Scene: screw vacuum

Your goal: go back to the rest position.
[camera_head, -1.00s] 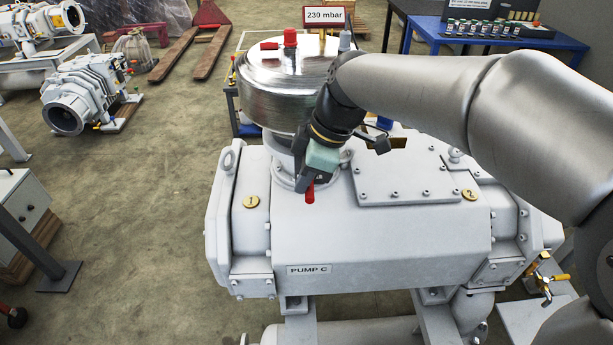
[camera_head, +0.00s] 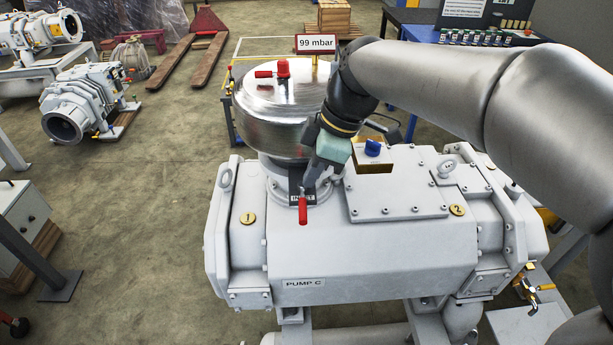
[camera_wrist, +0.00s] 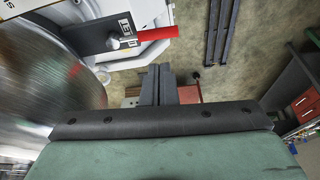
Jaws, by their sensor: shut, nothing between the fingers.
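My gripper (camera_head: 311,188) shows at the middle of the head view, above the left part of the grey-white machine labelled PUMP C (camera_head: 400,255). In the wrist view my gripper's dark fingers (camera_wrist: 157,72) are together with nothing between them. A valve lever with a red handle (camera_head: 303,211) sits below the round metal vessel (camera_head: 275,110), by a label plate. In the wrist view the red handle (camera_wrist: 158,34) lies above the fingertips in the picture, with a visible gap. My gripper partly hides the lever's base in the head view.
A pressure sign reading 99 mbar (camera_head: 315,43) stands behind the vessel. A blue knob (camera_head: 373,148) sits on the pump right of my gripper. A blue workbench (camera_head: 480,45) with small items stands at the back right. Open floor (camera_head: 160,190) lies to the left.

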